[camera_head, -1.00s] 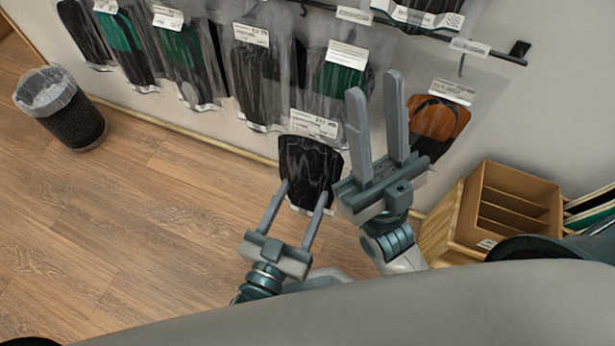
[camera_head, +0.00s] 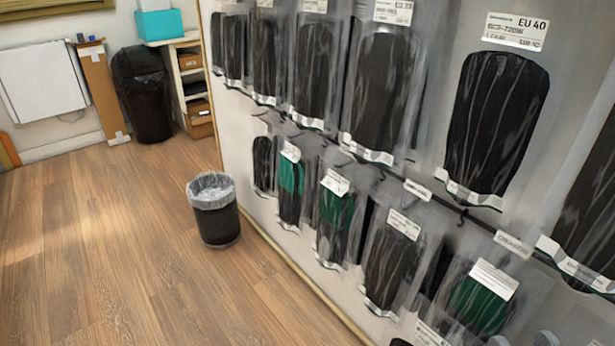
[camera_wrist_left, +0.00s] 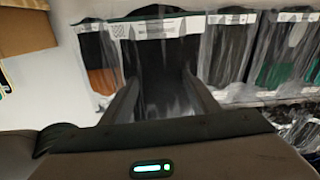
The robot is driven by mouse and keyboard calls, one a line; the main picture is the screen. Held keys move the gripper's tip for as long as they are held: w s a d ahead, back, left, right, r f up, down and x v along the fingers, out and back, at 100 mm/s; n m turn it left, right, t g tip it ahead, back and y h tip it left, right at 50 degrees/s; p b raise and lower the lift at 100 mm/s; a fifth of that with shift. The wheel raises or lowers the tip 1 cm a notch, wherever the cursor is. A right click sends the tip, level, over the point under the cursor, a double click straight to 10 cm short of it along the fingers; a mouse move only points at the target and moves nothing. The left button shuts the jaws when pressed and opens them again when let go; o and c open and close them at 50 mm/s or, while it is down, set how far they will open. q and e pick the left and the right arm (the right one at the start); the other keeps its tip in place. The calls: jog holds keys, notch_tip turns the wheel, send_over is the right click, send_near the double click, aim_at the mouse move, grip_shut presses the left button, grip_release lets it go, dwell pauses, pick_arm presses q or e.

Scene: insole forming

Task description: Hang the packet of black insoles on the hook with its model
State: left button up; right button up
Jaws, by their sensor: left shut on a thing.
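The packet of black insoles in my left gripper shows in the left wrist view (camera_wrist_left: 158,65) as a clear bag with a black insole and a white label. In the head view only its label (camera_head: 430,337) shows, at the bottom edge. My left gripper (camera_wrist_left: 163,90) is shut on this packet in the wrist view; its fingers are out of the head view. My right gripper (camera_head: 521,340) shows only two spaced grey fingertips at the bottom right of the head view, open and empty. Several black-insole packets hang on the wall hooks, one labelled EU 40 (camera_head: 497,120).
Packets with green insoles (camera_head: 335,212) hang in the lower row. A rail (camera_head: 465,215) with price tags runs between the rows. A lined bin (camera_head: 216,222) stands on the clear wooden floor at left; a black bin (camera_head: 142,95) and shelf (camera_head: 192,85) stand behind.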

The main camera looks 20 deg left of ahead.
dwell(0.5)
pick_arm(q)
jog(key=w+a+r+n+t+y, duration=0.1)
jog(key=w+a+r+n+y, duration=0.2)
jog(key=w+a, duration=0.7)
jog(key=w+a+r+n+t+y, duration=0.2)
jog(key=w+a+r+y, duration=0.4)
jog(key=w+a+r, duration=0.4)
jog(key=a+n, duration=0.1)
jog(key=a, duration=0.4)
jog(key=shift+r+n+y, duration=0.3)
jog(key=shift+r+y, duration=0.1)
jog(key=shift+a, duration=0.1)
